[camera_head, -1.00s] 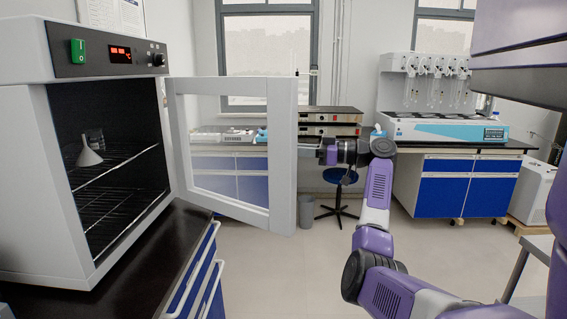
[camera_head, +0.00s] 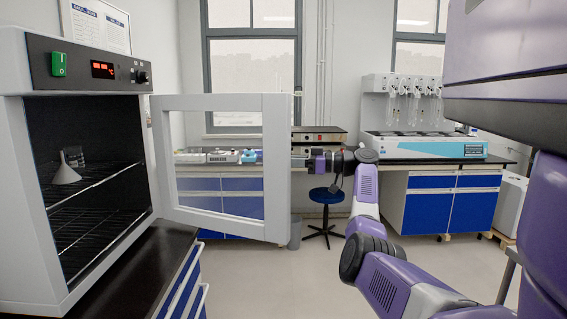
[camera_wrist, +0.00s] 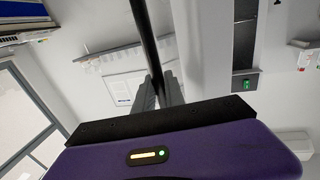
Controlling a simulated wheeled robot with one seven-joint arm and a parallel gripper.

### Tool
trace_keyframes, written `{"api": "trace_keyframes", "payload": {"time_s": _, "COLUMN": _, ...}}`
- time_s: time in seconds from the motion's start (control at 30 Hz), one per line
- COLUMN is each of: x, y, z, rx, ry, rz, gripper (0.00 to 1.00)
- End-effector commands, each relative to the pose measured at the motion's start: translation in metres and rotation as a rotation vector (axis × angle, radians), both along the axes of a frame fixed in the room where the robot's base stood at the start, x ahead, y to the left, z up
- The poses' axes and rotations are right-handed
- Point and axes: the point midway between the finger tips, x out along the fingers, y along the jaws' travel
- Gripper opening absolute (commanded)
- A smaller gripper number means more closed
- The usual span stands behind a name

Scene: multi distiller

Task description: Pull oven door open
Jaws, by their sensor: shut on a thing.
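The oven (camera_head: 70,50) stands at the left in the head view, with a dark chamber open to view. Its white framed glass door (camera_head: 276,170) stands wide open, swung out to the right of the chamber. My gripper (camera_head: 303,160) is at the door's outer edge, partly hidden by the frame. In the wrist view, my gripper (camera_wrist: 158,92) is shut on a dark bar (camera_wrist: 143,35), which looks like the door handle. The handle is hidden in the head view.
The dark counter (camera_head: 150,262) lies under the oven. A stool (camera_head: 326,196) and a blue-fronted bench (camera_head: 430,206) stand farther back. The floor in front of the door is clear.

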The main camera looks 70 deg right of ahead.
Motion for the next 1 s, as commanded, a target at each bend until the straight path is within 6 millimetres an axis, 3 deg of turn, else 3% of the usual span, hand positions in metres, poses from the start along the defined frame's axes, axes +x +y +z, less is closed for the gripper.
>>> {"api": "trace_keyframes", "payload": {"time_s": 0.13, "x": 0.001, "y": 0.0, "z": -0.001, "rx": 0.001, "ry": 0.002, "rz": 0.0, "gripper": 0.0}}
{"api": "trace_keyframes", "payload": {"time_s": 0.17, "x": 0.001, "y": 0.0, "z": -0.001, "rx": 0.001, "ry": 0.002, "rz": 0.0, "gripper": 0.2}}
{"api": "trace_keyframes", "payload": {"time_s": 0.2, "x": 0.001, "y": 0.0, "z": -0.001, "rx": 0.001, "ry": 0.002, "rz": 0.0, "gripper": 0.23}}
{"api": "trace_keyframes", "payload": {"time_s": 0.57, "x": -0.004, "y": -0.001, "z": -0.001, "rx": 0.0, "ry": 0.001, "rz": -0.001, "gripper": 0.23}}
{"api": "trace_keyframes", "payload": {"time_s": 1.0, "x": -0.067, "y": -0.011, "z": -0.001, "rx": 0.0, "ry": 0.002, "rz": -0.002, "gripper": 0.23}}
